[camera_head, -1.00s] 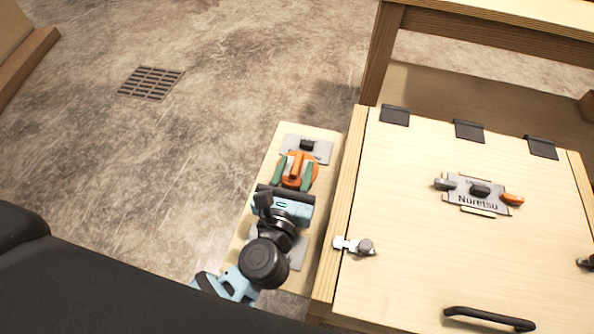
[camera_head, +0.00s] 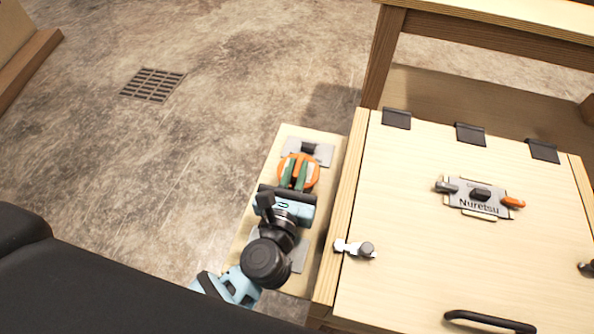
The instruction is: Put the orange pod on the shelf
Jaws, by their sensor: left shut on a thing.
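The orange pod (camera_head: 312,165) is round and sits over a grey metal plate (camera_head: 322,154) on a narrow light wooden ledge (camera_head: 264,206) at the left side of the console. My left gripper (camera_head: 295,174) reaches it from the front, with its two green fingers shut on the pod's raised middle part. The gripper's body and wrist hide the front part of the ledge and most of a second grey plate (camera_head: 299,256). I cannot tell whether the pod touches the plate. My right gripper is out of view.
The wooden console lid (camera_head: 410,220) to the right has black hinges, a black handle (camera_head: 490,321), a latch (camera_head: 356,249) and a "Nuretsu" plate (camera_head: 478,205). Bare floor with a drain grate (camera_head: 152,85) lies to the left. A wooden frame (camera_head: 480,43) stands behind the console.

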